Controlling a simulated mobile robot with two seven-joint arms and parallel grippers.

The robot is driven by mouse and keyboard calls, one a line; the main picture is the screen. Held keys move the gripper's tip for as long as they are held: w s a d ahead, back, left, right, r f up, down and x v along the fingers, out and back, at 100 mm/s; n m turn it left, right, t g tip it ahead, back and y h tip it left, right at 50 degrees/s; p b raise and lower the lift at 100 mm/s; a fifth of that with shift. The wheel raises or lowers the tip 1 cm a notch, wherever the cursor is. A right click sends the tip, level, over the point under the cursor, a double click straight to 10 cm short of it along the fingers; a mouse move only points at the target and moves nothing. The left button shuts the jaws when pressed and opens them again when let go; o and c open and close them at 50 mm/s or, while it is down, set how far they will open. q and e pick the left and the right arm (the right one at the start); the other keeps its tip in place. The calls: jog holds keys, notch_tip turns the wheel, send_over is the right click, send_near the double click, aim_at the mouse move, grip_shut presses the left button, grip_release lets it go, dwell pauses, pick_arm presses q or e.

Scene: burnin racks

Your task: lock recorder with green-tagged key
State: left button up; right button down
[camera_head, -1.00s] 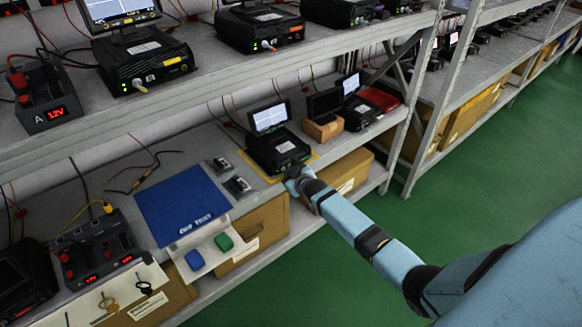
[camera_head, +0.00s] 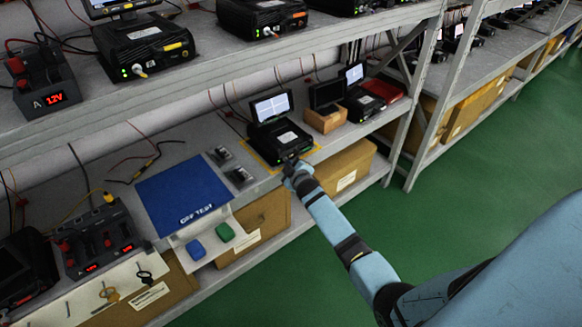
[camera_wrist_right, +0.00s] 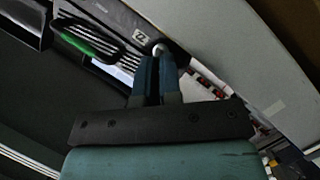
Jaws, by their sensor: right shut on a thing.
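The recorder (camera_head: 278,140) is a black box with a lit screen (camera_head: 271,106) on top. It stands on the lower shelf inside a yellow outline. My right gripper (camera_head: 294,168) is at its front edge. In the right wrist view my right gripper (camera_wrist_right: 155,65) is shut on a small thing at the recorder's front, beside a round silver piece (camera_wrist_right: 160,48). A dark loop with a green part (camera_wrist_right: 88,42) lies just left of the fingertips, apparently the key's tag. The fingers hide the key itself. My left gripper is out of view.
A blue mat (camera_head: 183,192) lies left of the recorder. A cardboard block (camera_head: 324,120) stands right of the recorder. The upper shelf overhangs behind.

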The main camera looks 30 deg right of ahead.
jog(key=c, duration=1.6)
grip_release()
pick_arm(q)
jog(key=p, duration=0.2)
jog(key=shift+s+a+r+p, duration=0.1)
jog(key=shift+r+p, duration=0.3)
pick_arm(e)
jog(key=v, duration=1.3)
jog(key=shift+s+a+r, duration=0.1)
jog(key=shift+s+r, duration=0.1)
jog(key=shift+s, duration=0.15)
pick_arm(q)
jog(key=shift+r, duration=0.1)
